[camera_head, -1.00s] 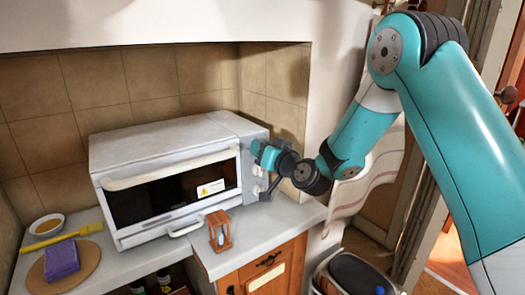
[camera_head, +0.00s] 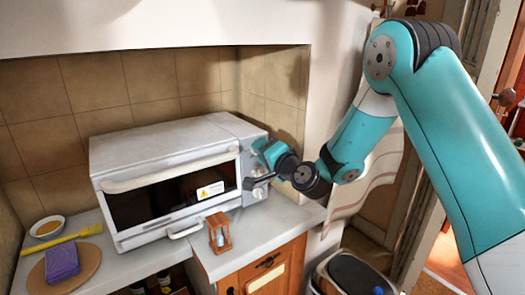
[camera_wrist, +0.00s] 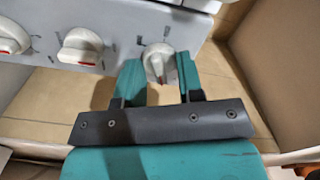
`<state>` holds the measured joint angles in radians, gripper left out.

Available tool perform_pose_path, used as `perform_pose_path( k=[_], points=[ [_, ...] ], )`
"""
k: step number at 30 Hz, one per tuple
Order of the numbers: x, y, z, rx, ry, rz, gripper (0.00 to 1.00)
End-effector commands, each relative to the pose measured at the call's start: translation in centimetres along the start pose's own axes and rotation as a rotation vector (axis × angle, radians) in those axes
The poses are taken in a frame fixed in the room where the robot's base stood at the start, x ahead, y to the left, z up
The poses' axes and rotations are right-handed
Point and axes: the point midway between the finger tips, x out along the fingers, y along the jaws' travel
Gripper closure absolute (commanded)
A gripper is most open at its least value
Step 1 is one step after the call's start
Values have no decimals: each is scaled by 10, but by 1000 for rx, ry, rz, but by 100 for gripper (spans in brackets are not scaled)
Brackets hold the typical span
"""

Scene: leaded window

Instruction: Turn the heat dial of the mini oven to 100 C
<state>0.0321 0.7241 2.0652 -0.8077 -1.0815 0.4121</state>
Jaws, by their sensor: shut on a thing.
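The white mini oven (camera_head: 170,155) stands on the counter, its control panel at the right of its front. In the wrist view, the panel (camera_wrist: 112,25) carries a row of white dials. My gripper (camera_wrist: 159,78) has its teal fingers on either side of the rightmost dial (camera_wrist: 158,60) and is shut on it. This dial's grip bar runs nearly along the fingers, slightly tilted, with a red mark at its lower end. The scale is too blurred to read. In the head view my gripper (camera_head: 259,167) hides this dial.
Two other dials, a middle one (camera_wrist: 80,45) and a left one (camera_wrist: 12,38), sit beside the held dial. A small wooden hourglass (camera_head: 219,232) stands before the oven. A purple sponge (camera_head: 62,262) and yellow brush (camera_head: 62,240) lie at left.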

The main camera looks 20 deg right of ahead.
Motion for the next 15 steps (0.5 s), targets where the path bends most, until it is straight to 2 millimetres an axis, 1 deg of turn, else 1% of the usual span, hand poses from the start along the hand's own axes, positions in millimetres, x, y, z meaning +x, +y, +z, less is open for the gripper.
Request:
perform_pose_path(
  k=[6, 15],
  points=[
    [0, 0, -1, 53, 2, 1, 89],
    [0, 1, -1, 65, 3, 0, 89]
  ],
)
